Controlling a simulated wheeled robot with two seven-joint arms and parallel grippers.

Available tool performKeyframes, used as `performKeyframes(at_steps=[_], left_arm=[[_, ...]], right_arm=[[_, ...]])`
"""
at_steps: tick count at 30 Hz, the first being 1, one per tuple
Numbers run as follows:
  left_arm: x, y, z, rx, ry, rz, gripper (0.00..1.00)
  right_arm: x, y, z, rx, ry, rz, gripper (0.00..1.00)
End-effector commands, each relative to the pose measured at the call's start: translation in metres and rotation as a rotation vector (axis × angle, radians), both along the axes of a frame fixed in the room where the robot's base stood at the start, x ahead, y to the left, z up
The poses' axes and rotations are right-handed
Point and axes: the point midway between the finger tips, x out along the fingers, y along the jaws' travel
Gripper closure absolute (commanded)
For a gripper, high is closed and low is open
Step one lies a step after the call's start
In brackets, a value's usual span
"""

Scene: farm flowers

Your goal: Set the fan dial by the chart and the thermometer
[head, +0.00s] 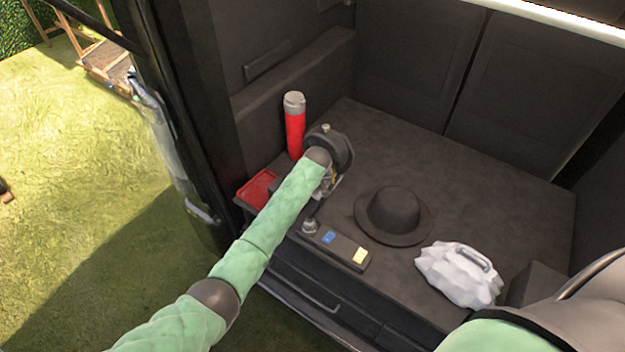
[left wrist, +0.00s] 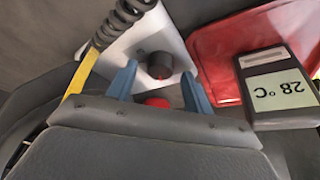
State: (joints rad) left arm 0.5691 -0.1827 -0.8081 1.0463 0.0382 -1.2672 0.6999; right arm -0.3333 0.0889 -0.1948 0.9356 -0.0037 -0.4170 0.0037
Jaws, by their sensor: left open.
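The fan dial (left wrist: 160,65), a dark round knob with a small red mark on its lower side, sits on a white plate (left wrist: 178,43) in the left wrist view. My left gripper (left wrist: 157,72) is open, its blue fingers on either side of the dial; contact cannot be told. A red button (left wrist: 157,102) shows between the fingers, below the dial. The thermometer (left wrist: 278,90), a dark device with a pale screen, reads 28 °C upside down on the right. In the head view my left gripper (head: 326,188) mostly hides the dial. I cannot make out the chart. My right gripper is out of view.
A red tray (head: 257,187) lies left of my arm, with a red cylinder (head: 295,125) behind. A black hat (head: 396,212), a white bag (head: 460,275) and a dark strip with blue and yellow squares (head: 345,250) lie to the right. A coiled cable (left wrist: 122,20) runs beside the plate.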

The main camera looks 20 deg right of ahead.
Motion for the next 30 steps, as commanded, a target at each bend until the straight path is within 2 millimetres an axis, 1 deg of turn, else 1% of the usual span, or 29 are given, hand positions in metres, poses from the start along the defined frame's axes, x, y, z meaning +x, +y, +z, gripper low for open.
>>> performKeyframes(at_steps=[6, 12, 14, 15, 17, 18, 19, 26, 30], left_arm=[[0.0023, -0.0004, -0.0063, -0.001, 0.000, 0.000, 0.49], [0.0023, -0.0005, -0.0065, -0.001, 0.000, 0.000, 0.49], [0.0022, -0.0005, -0.0064, -0.001, 0.000, 0.000, 0.59], [0.0023, -0.0005, -0.0064, -0.001, 0.000, 0.000, 0.66], [0.0022, -0.0005, -0.0063, -0.001, 0.000, 0.000, 0.78], [0.0021, -0.0006, -0.0063, -0.001, 0.000, 0.000, 0.86], [0.0021, -0.0006, -0.0063, -0.001, 0.000, 0.000, 0.92], [0.0020, -0.0005, -0.0062, 0.000, 0.001, -0.012, 0.93], [0.0018, -0.0002, -0.0061, 0.000, 0.001, -0.051, 0.93]], right_arm=[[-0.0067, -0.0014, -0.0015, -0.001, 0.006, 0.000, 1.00], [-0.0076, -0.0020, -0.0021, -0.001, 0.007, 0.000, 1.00], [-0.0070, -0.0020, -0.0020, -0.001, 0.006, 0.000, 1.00], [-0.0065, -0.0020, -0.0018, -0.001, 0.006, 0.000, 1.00], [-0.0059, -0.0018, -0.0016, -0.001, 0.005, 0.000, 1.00], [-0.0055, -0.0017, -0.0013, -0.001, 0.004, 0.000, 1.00], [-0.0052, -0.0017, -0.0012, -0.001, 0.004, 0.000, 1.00], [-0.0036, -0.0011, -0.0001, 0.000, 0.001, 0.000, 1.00], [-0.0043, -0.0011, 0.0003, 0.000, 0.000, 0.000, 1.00]])
